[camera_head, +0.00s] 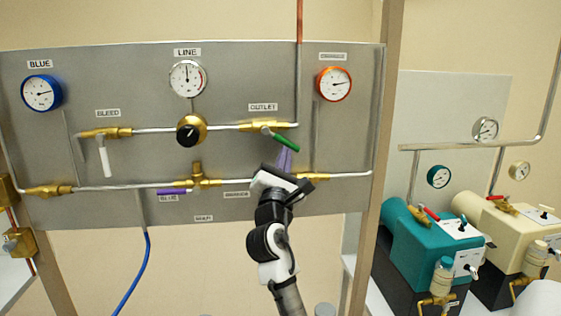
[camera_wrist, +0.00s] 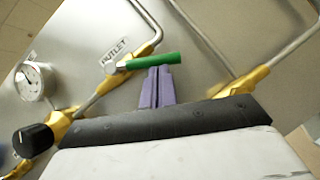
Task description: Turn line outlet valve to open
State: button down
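The line outlet valve is a brass body (camera_head: 262,125) on the upper pipe under the OUTLET label (camera_head: 263,107). Its green lever handle (camera_head: 286,143) slants down to the right, off the line of the pipe. In the wrist view the green handle (camera_wrist: 153,62) lies across the picture just beyond my fingertips. My gripper (camera_head: 285,151) is just below the handle, with its purple fingers pointing up at it. In the wrist view the fingers (camera_wrist: 158,72) are together with nothing visible between them. They meet the handle's lower edge in the picture; I cannot tell whether they touch it.
A black-knobbed regulator (camera_head: 190,130) and a white-handled bleed valve (camera_head: 104,157) are left of the outlet. A lower pipe (camera_head: 345,174) runs behind my gripper. A vertical copper pipe (camera_head: 299,45) rises above the outlet. Teal and cream pumps (camera_head: 430,238) stand at the right.

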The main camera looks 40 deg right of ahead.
aim_at(295, 146)
jog(key=n+t, duration=0.1)
jog(key=d+n+y, duration=0.1)
jog(key=n, duration=0.1)
jog(key=r+n+t, duration=0.1)
jog(key=shift+s+d+r+n+t+y, duration=0.1)
jog(key=shift+s+d+n+t+y, duration=0.05)
jog(key=shift+s+n+t+y, duration=0.2)
jog(key=shift+s+d+r+n+t+y, duration=0.2)
jog(key=shift+n+t+y, duration=0.35)
jog(key=shift+n, duration=0.45)
jog(key=shift+d+r+n+t+y, duration=0.1)
jog(key=shift+r+n+t+y, duration=0.4)
jog(key=shift+n, duration=0.45)
jog(key=shift+s+d+r+n+t+y, duration=0.1)
jog(key=shift+n+t+y, duration=0.3)
jog(key=shift+n+y, duration=0.45)
jog(key=shift+n, duration=0.35)
